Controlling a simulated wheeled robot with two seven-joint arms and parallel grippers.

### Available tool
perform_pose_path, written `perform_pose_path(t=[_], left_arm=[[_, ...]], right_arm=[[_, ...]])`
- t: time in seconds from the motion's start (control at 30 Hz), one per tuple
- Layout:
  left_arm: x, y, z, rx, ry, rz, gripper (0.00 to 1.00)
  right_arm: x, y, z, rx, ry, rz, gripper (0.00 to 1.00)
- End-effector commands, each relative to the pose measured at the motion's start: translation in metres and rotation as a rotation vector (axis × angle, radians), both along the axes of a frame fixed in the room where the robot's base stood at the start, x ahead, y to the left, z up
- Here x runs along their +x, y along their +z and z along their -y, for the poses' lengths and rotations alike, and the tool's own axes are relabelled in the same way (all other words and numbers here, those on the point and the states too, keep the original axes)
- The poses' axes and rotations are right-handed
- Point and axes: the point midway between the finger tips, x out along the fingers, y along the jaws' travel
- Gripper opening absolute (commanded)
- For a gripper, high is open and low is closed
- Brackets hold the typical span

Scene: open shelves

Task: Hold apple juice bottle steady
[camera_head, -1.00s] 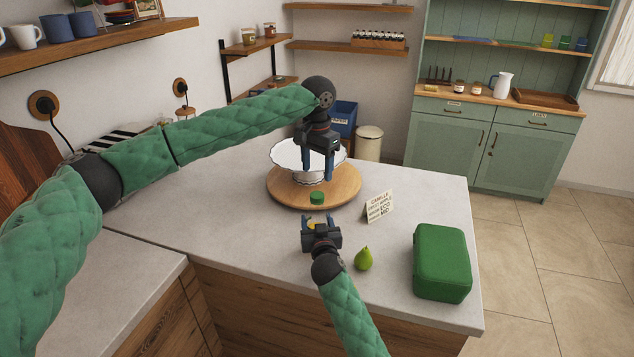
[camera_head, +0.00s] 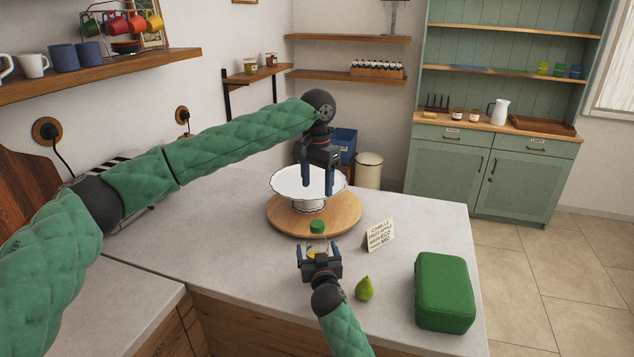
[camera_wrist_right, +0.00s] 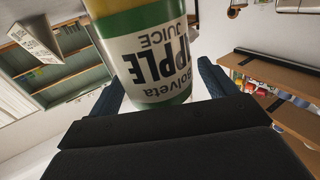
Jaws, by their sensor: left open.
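The apple juice bottle stands upright on the counter, its green cap (camera_head: 317,227) in front of the round wooden board. Its yellow body is mostly hidden behind my right gripper (camera_head: 319,250). In the right wrist view the bottle (camera_wrist_right: 155,55) appears upside down, with a white and green label reading "APPLE JUICE". My right gripper (camera_wrist_right: 165,85) has one finger on each side of the bottle and looks open around it. Whether a finger touches it is unclear. My left gripper (camera_head: 317,182) is open and empty, pointing down in front of the white cake stand (camera_head: 284,183).
The wooden board (camera_head: 343,213) carries the cake stand. A lettered card (camera_head: 380,236) stands right of the bottle. A green pear (camera_head: 364,288) and a green case (camera_head: 444,292) are at the front right. The counter left of the bottle is clear.

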Motion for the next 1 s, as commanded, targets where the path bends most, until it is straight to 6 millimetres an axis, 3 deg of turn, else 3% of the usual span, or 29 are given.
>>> perform_pose_path(t=[0.23,0.7,1.0], left_arm=[[0.000,-0.007,0.000,0.000,0.000,0.000,0.60],[0.000,-0.032,0.000,0.000,0.000,0.000,0.60],[0.000,-0.032,0.000,0.000,0.000,0.000,0.60]], right_arm=[[-0.010,-0.003,0.001,0.000,0.000,0.000,0.84],[-0.072,-0.002,0.011,0.000,0.000,0.000,0.84],[-0.077,0.000,0.012,0.000,0.000,-0.001,0.84]])
